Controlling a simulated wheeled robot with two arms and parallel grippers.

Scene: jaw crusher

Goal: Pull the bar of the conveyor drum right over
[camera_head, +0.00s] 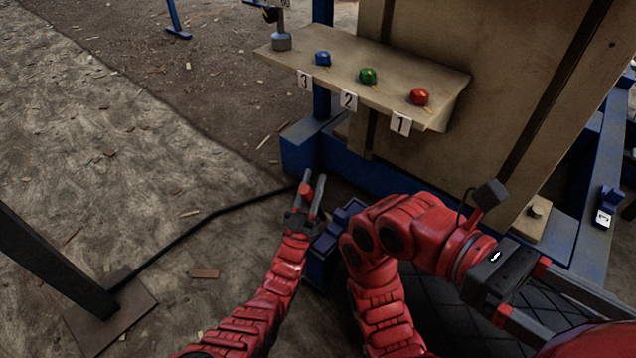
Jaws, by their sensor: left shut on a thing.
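My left gripper (312,192) is low in the middle of the camera_head view, near the ground beside the blue frame. A dark blue block (322,255) is just right of and below the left gripper, partly hidden by my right arm. My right gripper (560,310) is at the lower right. Its two grey fingers are spread apart and empty, and their tips are partly out of sight. I cannot make out the drum.
A shelf (440,77) above holds a blue button (322,58), a green button (367,75) and a red button (418,97), over labels 3, 2 and 1. A black cable (215,215) runs along the ground at left. A dark post (45,255) stands at far left.

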